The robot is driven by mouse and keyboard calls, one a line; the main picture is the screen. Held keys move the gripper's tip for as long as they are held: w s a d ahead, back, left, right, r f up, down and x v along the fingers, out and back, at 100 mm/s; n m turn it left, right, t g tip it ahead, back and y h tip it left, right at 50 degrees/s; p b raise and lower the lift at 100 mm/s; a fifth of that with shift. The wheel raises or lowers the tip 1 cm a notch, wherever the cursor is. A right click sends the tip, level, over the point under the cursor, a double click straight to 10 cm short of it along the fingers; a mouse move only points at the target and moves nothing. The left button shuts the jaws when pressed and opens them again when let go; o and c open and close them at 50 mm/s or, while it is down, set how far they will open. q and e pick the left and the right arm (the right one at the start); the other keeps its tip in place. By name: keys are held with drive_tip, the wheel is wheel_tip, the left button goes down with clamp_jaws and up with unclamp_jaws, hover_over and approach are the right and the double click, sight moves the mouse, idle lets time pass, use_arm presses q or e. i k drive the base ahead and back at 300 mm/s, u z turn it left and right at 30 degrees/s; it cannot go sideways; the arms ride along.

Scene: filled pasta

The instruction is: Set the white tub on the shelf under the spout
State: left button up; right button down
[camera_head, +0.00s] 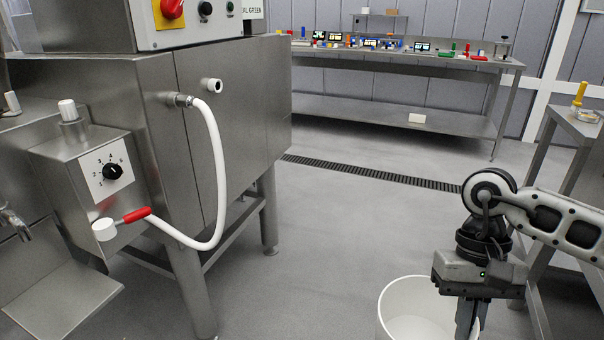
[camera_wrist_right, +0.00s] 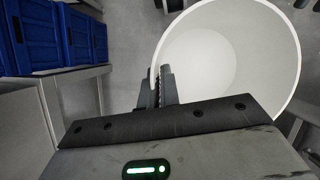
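The white tub (camera_head: 396,300) is at the bottom right of the head view, open at the top and cut off by the frame edge. My right gripper (camera_head: 468,318) is over its right side, shut on the rim. In the right wrist view the tub (camera_wrist_right: 232,50) looks empty, and the fingers (camera_wrist_right: 162,85) pinch its wall, one inside and one outside. The metal spout (camera_head: 14,222) is at the left edge of the head view. The bare steel shelf (camera_head: 62,292) lies below it, well left of the tub. My left gripper is not in view.
A workbench (camera_head: 400,62) is at the back. Blue crates (camera_wrist_right: 45,35) show in the wrist view. The middle floor is clear.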

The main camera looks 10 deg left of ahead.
sight(82, 293)
drive_tip(key=u, duration=1.85)
